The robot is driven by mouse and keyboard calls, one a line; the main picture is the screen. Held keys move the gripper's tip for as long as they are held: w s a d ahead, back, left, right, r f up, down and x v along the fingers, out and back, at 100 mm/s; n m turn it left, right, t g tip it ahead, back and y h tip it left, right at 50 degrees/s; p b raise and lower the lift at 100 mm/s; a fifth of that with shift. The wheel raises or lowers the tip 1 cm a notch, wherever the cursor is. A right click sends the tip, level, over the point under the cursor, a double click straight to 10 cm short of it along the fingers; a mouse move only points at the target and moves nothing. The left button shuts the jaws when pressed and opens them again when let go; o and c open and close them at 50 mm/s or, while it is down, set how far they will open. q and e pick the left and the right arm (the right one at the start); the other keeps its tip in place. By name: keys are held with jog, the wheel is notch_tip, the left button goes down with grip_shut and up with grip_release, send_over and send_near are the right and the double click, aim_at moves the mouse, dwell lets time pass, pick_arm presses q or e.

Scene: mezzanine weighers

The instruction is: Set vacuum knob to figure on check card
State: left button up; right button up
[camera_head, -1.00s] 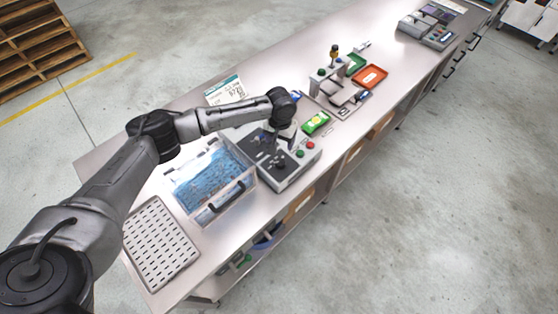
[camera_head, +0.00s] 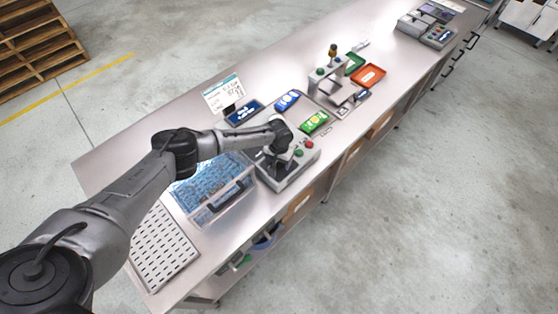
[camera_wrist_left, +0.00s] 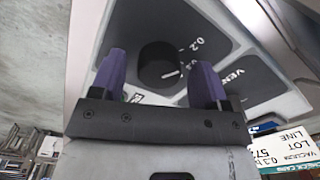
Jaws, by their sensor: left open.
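The round black vacuum knob (camera_wrist_left: 156,64) sits on a dark panel of the grey control box (camera_head: 289,173). Its short white mark is on the right side, near a partly hidden figure that looks like 0.1; 0.2 and VENT also show. My left gripper (camera_wrist_left: 159,80) is open, with its purple fingers on either side of the knob in the wrist view; contact cannot be told. In the head view my left arm's end covers the knob. The white check card (camera_head: 224,94) stands behind the box; in the wrist view the card (camera_wrist_left: 286,153) shows 0.3 beside VACUUM.
A clear bin of blue material (camera_head: 212,186) and a perforated tray (camera_head: 163,250) lie left of the box. A blue pack (camera_head: 287,100), a green pack (camera_head: 315,123) and a red-orange tray (camera_head: 369,75) lie behind and right. The bench front edge is close by.

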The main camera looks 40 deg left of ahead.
pick_arm(q)
jog(key=shift+c, duration=0.4)
jog(key=c, duration=0.8)
jog(key=shift+c, duration=0.2)
jog(key=shift+m, duration=1.3)
jog(key=m, duration=0.3)
jog(key=shift+m, duration=1.1)
